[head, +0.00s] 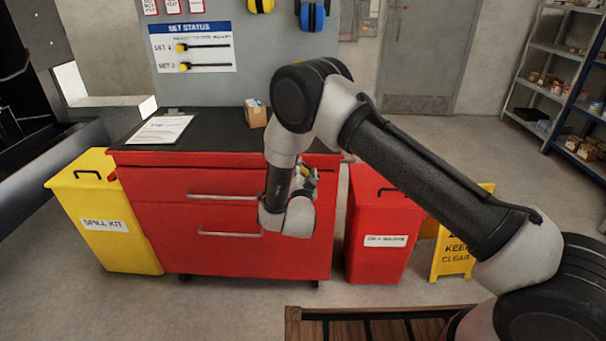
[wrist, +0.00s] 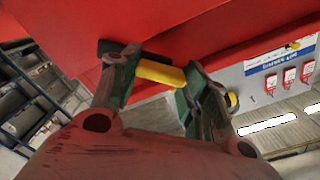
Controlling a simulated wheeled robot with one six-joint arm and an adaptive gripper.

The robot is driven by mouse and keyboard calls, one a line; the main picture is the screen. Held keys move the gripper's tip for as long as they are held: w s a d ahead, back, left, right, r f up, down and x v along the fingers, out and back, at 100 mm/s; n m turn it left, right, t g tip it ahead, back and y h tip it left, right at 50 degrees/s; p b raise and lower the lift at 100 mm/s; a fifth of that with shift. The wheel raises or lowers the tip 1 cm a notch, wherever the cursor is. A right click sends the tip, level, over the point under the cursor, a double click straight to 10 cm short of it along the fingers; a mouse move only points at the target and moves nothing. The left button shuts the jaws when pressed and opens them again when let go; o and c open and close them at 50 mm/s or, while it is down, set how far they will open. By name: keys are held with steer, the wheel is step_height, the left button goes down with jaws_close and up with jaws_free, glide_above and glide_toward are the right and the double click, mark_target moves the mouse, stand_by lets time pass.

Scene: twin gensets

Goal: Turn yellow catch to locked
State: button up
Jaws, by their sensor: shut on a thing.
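The yellow catch (wrist: 160,73) is a short rounded yellow bar in the wrist view, close to a red panel. A black piece (wrist: 108,47) sits at its left end, partly behind a finger. My gripper (wrist: 158,64) has one finger at each end of the yellow bar and is shut on it. In the head view my gripper (head: 304,177) is at the right end of the red drawer cabinet (head: 158,222). The catch is hidden there by my arm. I cannot tell from these views whether the catch is at locked.
A red bin (head: 364,262) stands just right of the cabinet, with a yellow floor sign (head: 452,262) beyond it. A yellow spill kit bin (head: 133,252) stands at the left. A small box (head: 255,116) and a paper sheet (head: 160,130) lie on the black top.

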steer(key=m, duration=0.4)
steer(key=shift+f+m, duration=0.1)
steer(key=shift+m, duration=0.2)
steer(key=shift+d+f+m, duration=0.1)
steer(key=shift+f+m, duration=0.05)
steer(key=shift+m, duration=2.35)
steer(key=o, duration=1.5)
steer(key=shift+c, duration=0.2)
steer(key=shift+s, duration=0.1)
steer(key=s, duration=1.1)
steer(key=shift+s+a, duration=0.2)
steer(key=shift+s, duration=0.2)
